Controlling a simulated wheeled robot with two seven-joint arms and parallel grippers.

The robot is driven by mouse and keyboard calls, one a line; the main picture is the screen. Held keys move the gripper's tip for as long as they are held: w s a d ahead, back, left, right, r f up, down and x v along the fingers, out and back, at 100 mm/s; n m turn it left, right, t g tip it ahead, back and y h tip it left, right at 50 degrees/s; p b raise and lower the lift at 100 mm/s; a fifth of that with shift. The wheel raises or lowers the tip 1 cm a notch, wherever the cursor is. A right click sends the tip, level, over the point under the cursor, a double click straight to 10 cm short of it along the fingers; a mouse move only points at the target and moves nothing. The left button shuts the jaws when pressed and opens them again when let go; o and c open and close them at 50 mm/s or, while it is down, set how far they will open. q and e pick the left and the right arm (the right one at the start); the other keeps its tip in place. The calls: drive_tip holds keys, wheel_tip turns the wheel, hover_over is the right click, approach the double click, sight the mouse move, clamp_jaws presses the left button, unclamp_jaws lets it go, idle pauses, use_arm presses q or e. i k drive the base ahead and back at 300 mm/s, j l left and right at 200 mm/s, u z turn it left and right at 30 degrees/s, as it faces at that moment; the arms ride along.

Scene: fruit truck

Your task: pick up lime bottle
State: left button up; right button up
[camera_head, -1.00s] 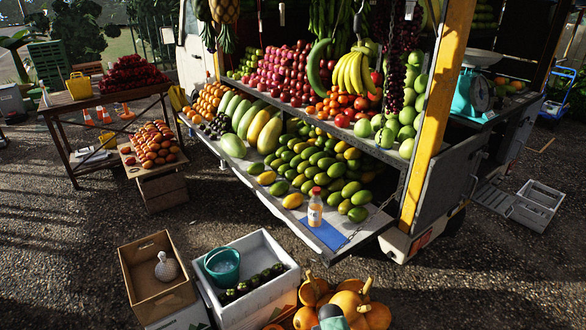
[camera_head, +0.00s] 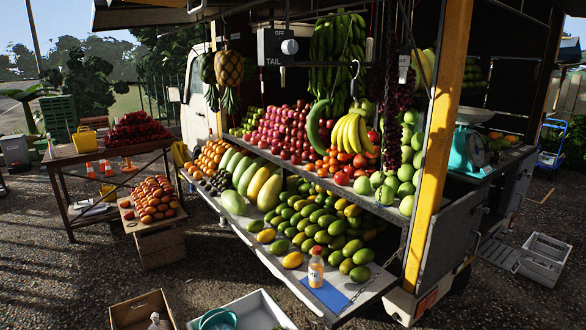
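The bottle (camera_head: 316,268) stands upright on the truck's lower shelf, near its front right corner. It has a red cap, a clear body and an orange-and-white label. It stands at the back edge of a flat blue mat (camera_head: 327,293). Green and yellow mangoes lie just behind and beside it. Neither of my grippers shows in the head view.
The lower shelf (camera_head: 290,284) has a bare strip along its front edge. A chain (camera_head: 366,284) hangs at its right end, by the yellow post (camera_head: 437,150). A cardboard box (camera_head: 140,312) and a white crate (camera_head: 262,308) stand on the ground in front.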

sight(316, 264)
drive_tip(key=i+j, duration=0.2)
drive_tip(key=i+j+z, duration=0.7)
drive_tip(key=i+j, duration=0.05)
drive_tip(key=j, duration=0.1)
